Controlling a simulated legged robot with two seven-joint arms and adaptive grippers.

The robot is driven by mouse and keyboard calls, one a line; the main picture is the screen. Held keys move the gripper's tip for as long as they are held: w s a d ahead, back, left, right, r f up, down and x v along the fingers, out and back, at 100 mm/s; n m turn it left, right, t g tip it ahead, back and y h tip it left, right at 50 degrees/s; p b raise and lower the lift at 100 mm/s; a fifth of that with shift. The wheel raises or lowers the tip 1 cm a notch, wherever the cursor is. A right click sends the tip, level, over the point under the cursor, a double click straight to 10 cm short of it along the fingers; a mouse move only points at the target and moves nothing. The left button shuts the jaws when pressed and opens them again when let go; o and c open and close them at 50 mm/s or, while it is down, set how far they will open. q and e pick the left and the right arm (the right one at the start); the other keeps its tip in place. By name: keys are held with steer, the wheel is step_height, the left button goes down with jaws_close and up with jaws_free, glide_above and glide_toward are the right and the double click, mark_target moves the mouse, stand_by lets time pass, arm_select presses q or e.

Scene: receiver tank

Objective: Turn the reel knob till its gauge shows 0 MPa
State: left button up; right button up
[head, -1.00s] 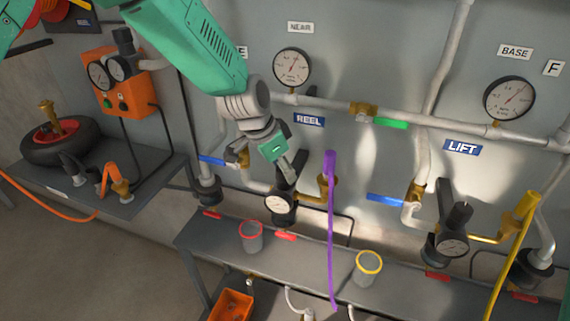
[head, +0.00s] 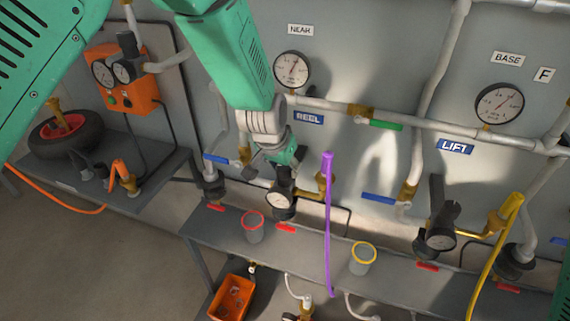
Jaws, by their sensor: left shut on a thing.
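The reel regulator is below the blue REEL label (head: 308,118), with a black knob (head: 284,180) on top. Its small white-faced reel gauge (head: 278,203) faces me; its needle and numbers are too small to read. My left gripper (head: 283,170) comes down from above and is shut on the reel knob, partly hiding it. My right gripper is not in the head view.
A purple hose (head: 328,220) hangs just right of the reel regulator. A red-rimmed cup (head: 253,227) and a yellow-rimmed cup (head: 362,258) stand on the shelf (head: 310,248) below. The lift regulator (head: 438,235) is farther right. A blue-handled valve (head: 216,159) is close on the left.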

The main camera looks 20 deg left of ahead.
mark_target(276, 191)
arm_select(q)
steer(key=shift+f, duration=0.1)
steer(key=o, duration=1.1)
steer(key=shift+o, duration=0.2)
steer(key=shift+r, duration=0.25)
steer(key=v, duration=1.1)
steer(key=shift+r, duration=0.2)
